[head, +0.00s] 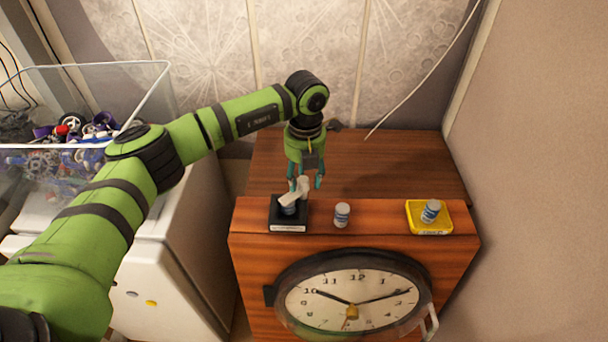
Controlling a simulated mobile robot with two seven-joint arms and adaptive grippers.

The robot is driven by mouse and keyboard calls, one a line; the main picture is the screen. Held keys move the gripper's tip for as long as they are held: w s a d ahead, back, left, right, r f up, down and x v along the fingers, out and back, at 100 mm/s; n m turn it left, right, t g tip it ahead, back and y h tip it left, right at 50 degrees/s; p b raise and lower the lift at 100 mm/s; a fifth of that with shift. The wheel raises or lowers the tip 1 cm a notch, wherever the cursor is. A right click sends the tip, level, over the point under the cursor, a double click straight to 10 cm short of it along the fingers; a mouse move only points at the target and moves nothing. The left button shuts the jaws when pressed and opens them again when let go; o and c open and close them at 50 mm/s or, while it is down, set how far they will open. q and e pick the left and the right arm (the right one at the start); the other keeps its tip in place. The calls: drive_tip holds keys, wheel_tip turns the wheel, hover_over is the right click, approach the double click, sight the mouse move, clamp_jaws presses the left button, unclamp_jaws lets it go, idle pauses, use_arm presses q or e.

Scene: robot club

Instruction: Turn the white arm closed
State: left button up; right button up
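The white arm (291,199) sits on top of a small blue-and-white post on a black square base (289,226). The base stands at the left front of the wooden cabinet top. One part of the arm points down to the left, and a raised end stands between my gripper's fingers. My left gripper (306,184) points down over the arm from behind. Its teal fingers are apart, with a visible gap beside the raised end. Contact with the arm cannot be told. My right gripper is not in view.
A small can (342,215) stands right of the base. Another can (431,211) is on a yellow tray (415,222) farther right. A clock (350,299) with a white handle (432,323) is on the cabinet front. A clear bin (160,95) of parts stands left.

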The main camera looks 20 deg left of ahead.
use_arm(q)
wheel_tip(320, 180, up, 12)
idle(0.6)
drive_tip(key=shift+d, duration=0.1)
